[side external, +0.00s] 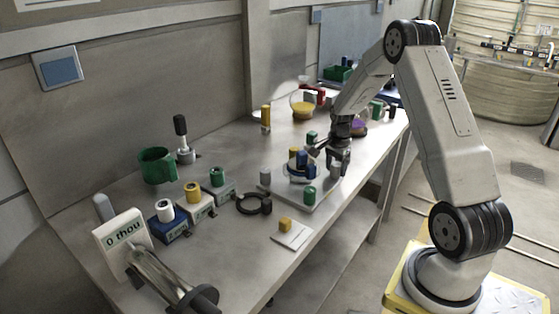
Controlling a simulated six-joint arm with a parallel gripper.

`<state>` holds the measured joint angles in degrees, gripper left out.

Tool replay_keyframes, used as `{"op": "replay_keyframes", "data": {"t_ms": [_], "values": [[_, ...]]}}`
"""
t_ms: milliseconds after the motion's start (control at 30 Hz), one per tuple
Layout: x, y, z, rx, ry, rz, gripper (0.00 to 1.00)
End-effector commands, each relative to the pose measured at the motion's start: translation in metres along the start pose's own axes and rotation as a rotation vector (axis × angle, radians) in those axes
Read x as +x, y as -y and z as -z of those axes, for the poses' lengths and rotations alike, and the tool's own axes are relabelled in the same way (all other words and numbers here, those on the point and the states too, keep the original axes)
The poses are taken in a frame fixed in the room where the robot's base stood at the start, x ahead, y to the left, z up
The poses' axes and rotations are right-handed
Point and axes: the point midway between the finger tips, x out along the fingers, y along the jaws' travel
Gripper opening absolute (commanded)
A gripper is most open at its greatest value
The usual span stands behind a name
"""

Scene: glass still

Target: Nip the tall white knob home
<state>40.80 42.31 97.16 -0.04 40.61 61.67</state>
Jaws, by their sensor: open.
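My gripper (339,160) points down over the far part of a pale plate (299,203) on the bench, with its jaws open. A small whitish knob (336,171) stands just below or between the fingertips; I cannot tell whether they touch it. It may be the tall white knob, but its full height is partly hidden by the gripper. A second pale grey knob (265,176) stands at the plate's left side.
A black ring (254,203) lies left of the plate. Blocks with white (165,211), yellow (193,193) and green (217,177) tops stand further left. A round flask (303,104) and a yellow cylinder (266,119) stand behind.

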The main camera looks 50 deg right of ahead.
Motion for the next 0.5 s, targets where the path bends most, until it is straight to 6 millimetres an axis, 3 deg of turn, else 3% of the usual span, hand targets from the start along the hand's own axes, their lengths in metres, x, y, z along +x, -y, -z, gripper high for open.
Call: {"op": "replay_keyframes", "data": {"t_ms": [200,500], "values": [[0.0,0.0,-0.0002,-0.135,0.0,0.0,0.7],[0.0,0.0,-0.0001,-0.159,0.0,0.0,0.7]]}}
